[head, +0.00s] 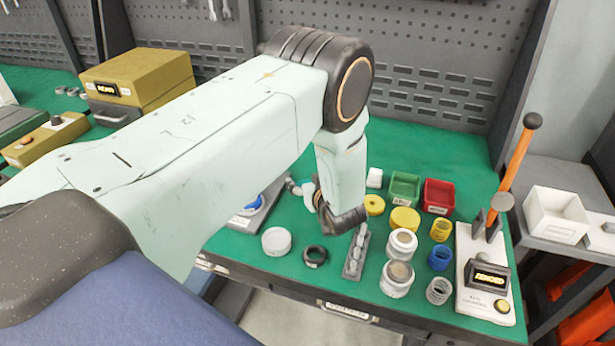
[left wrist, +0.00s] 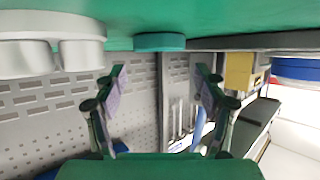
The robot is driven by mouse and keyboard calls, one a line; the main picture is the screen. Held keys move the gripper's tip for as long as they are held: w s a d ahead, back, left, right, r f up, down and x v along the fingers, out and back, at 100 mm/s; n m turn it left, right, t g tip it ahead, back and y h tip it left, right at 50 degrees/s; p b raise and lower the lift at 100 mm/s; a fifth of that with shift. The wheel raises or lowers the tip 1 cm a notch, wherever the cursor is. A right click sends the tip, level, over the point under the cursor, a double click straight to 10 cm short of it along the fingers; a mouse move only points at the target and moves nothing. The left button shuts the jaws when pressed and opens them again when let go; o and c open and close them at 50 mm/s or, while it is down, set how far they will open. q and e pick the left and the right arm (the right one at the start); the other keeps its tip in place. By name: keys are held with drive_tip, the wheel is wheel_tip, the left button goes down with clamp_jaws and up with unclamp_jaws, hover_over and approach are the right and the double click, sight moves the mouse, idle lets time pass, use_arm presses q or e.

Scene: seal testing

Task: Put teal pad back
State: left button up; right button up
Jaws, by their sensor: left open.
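The teal pad (left wrist: 160,42), a flat round disc, lies on the green bench top in the left wrist view, which appears upside down. It is ahead of my left gripper (left wrist: 160,88), in line with the gap between the fingers. The two fingers are spread apart with nothing between them, and the pad looks clear of them. In the head view my left gripper (head: 294,187) is low over the bench, pointing left and partly hidden. I cannot make out the teal pad there; my arm covers that part of the bench. My right gripper is not in view.
A blue disc on a white-topped stand (head: 248,207) is left of the gripper. Yellow pads, jars and a lever press (head: 488,270) fill the right side.

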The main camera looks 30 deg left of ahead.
use_arm(q)
drive_tip(key=p+v, duration=0.2)
drive_tip(key=v, duration=0.2)
drive_tip(key=p+v, duration=0.3)
drive_tip(key=v, duration=0.1)
drive_tip(key=shift+s+r, duration=0.1)
drive_tip(key=shift+r, duration=0.35)
drive_tip(key=shift+p+v, duration=0.95)
drive_tip(key=shift+v, duration=0.95)
drive_tip(key=shift+f, duration=0.35)
